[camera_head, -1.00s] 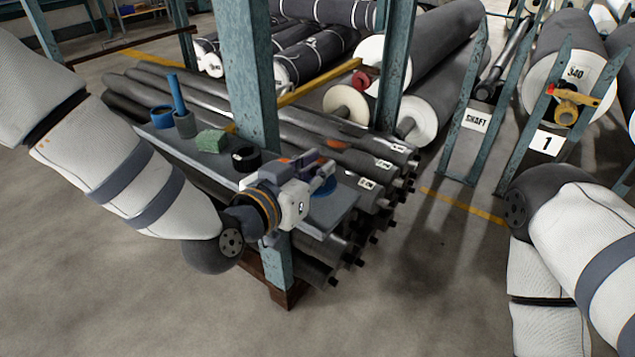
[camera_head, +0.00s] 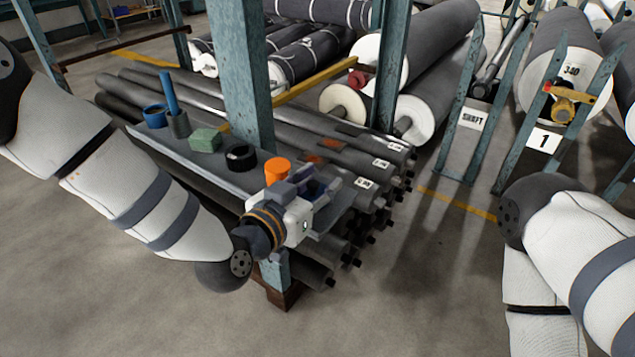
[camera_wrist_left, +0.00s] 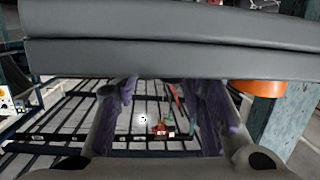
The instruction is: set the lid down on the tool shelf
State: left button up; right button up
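The tool shelf (camera_head: 218,172) is a narrow grey board beside a teal post. My left gripper (camera_head: 325,197) is at its near right end, beside an orange cylinder (camera_head: 277,170). In the left wrist view, the gripper (camera_wrist_left: 163,112) has its purple-padded fingers apart and nothing visible between them. The shelf edge (camera_wrist_left: 150,55) spans the top of that view, with the orange cylinder (camera_wrist_left: 258,88) at right. I cannot make out the lid now; a dark blue patch by the fingers is too small to identify. My right gripper is out of view.
On the shelf stand a blue ring-like cup (camera_head: 155,116), a grey cup (camera_head: 179,125) holding a blue stick, a green block (camera_head: 205,140) and a black ring (camera_head: 241,157). The teal post (camera_head: 243,75) rises behind. Long grey rolls (camera_head: 320,140) lie beyond. Floor at front is clear.

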pick_arm(q)
jog(key=shift+s+a+r, duration=0.15)
jog(key=shift+s+r, duration=0.05)
jog(key=shift+r, duration=0.05)
jog(key=p+v, duration=0.2)
jog(key=v, duration=0.9)
jog(key=s+a+f+n+g+y, duration=0.1)
jog(key=s+a+f+g+y, duration=0.15)
jog(key=s+f, duration=0.45)
jog(key=s+a+f+n+g+y, duration=0.1)
jog(key=s+a+f+g, duration=0.25)
jog(key=f, duration=0.65)
jog(key=s+a+f+n+g+y, duration=0.1)
jog(key=s+a+f+g, duration=0.1)
jog(key=s, duration=0.6)
jog(key=s+a+f+n+g+y, duration=0.1)
jog(key=s+a+f+g+y, duration=0.1)
jog(key=s, duration=0.7)
jog(key=s+a+f+n+g+y, duration=0.1)
jog(key=s+a+f+n+g, duration=0.1)
jog(key=s+a+g, duration=0.4)
jog(key=shift+s+a+f+y, duration=0.35)
jog(key=shift+s+a+f, duration=0.35)
jog(key=shift+s, duration=0.45)
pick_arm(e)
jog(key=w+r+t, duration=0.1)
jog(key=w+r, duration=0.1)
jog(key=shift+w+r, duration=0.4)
